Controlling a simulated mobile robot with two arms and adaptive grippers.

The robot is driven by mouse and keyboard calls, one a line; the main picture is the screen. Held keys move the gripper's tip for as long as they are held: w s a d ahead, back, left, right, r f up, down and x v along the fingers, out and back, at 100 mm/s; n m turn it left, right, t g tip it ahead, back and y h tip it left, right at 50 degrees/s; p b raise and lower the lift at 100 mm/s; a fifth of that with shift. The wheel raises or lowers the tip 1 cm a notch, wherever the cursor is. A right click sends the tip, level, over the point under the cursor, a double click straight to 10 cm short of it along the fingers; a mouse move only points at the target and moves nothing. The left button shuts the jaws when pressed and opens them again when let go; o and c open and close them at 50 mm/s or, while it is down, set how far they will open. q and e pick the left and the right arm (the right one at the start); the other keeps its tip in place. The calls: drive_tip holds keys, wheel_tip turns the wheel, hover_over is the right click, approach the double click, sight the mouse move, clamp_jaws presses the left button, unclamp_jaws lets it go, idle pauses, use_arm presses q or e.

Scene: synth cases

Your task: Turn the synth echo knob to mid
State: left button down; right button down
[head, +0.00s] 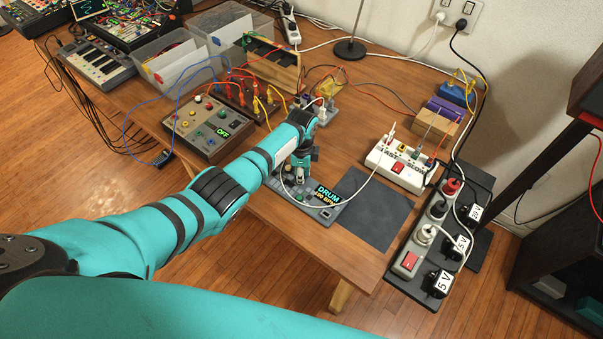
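My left arm reaches in from the left across the table. Its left gripper (300,176) points down over the grey drum unit (290,192), whose display reads "DRUM" with a second line too small to read surely. The fingers are small and partly hidden by my arm, so I cannot tell whether they are open or touch the unit. A beige synth box (190,137) with wooden sides, coloured knobs and a display reading "OFF" stands left of my forearm. No echo label is legible, so I cannot tell which knob is the echo knob. My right gripper is not in view.
A white switch box (397,166) with a red switch stands right of the drum unit. A dark mat (372,212) lies bare between them. Power strips (409,262) with plugs line the right edge. Patch cables, clear bins (178,62) and a keyboard (97,62) crowd the back left.

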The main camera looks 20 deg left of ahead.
use_arm(q)
drive_tip(key=shift+m, duration=0.8)
drive_tip(key=c, duration=1.2)
unclamp_jaws()
wheel_tip(320, 180, up, 12)
